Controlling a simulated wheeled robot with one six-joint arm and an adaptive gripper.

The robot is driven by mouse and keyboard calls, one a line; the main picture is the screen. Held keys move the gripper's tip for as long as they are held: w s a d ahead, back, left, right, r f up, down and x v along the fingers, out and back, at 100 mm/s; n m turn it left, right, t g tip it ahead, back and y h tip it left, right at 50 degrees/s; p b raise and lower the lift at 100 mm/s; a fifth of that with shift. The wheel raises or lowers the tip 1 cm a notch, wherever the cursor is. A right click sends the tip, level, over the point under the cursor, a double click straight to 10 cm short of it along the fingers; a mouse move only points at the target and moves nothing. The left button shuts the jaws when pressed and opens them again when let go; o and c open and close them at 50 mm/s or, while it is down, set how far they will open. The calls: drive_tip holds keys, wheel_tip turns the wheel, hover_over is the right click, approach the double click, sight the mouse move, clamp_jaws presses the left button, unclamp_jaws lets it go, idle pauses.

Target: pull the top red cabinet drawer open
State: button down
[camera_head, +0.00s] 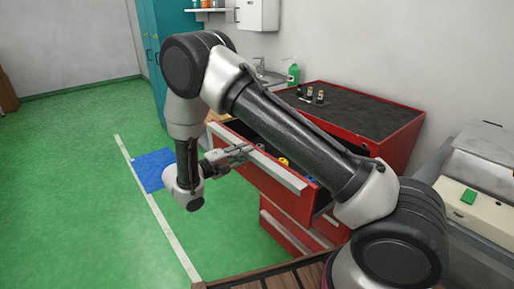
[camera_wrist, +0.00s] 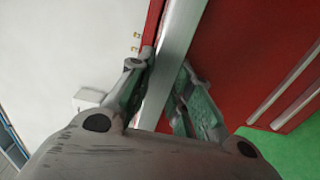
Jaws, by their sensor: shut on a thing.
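The red cabinet (camera_head: 395,140) has a dark top and stands right of centre in the head view. Its top drawer (camera_head: 292,200) stands pulled out, with the inside partly in view behind my arm. A pale metal handle strip (camera_head: 281,173) runs along the drawer's front; it also crosses the wrist view (camera_wrist: 184,38) diagonally. My gripper (camera_head: 247,151) is at the left part of this strip. In the wrist view my gripper's fingers (camera_wrist: 160,82) lie on both sides of the strip, shut on it.
A yellow item (camera_head: 283,161) shows inside the drawer. Lower drawers (camera_head: 285,232) look shut. A blue mat (camera_head: 153,170) lies on the green floor, which is clear at left. A grey machine (camera_head: 480,190) stands at right.

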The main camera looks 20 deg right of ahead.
drive_tip(key=v, duration=0.6)
drive_tip(key=shift+s+f, duration=0.2)
drive_tip(key=shift+f, duration=0.1)
drive_tip(key=shift+a, duration=0.1)
drive_tip(key=c, duration=1.4)
unclamp_jaws()
drive_tip(key=shift+o, duration=0.2)
drive_tip(key=shift+w, duration=0.1)
drive_tip(key=shift+r, duration=0.1)
drive_tip(key=shift+a, duration=0.15)
drive_tip(key=v, duration=1.1)
drive_tip(key=shift+a, duration=0.4)
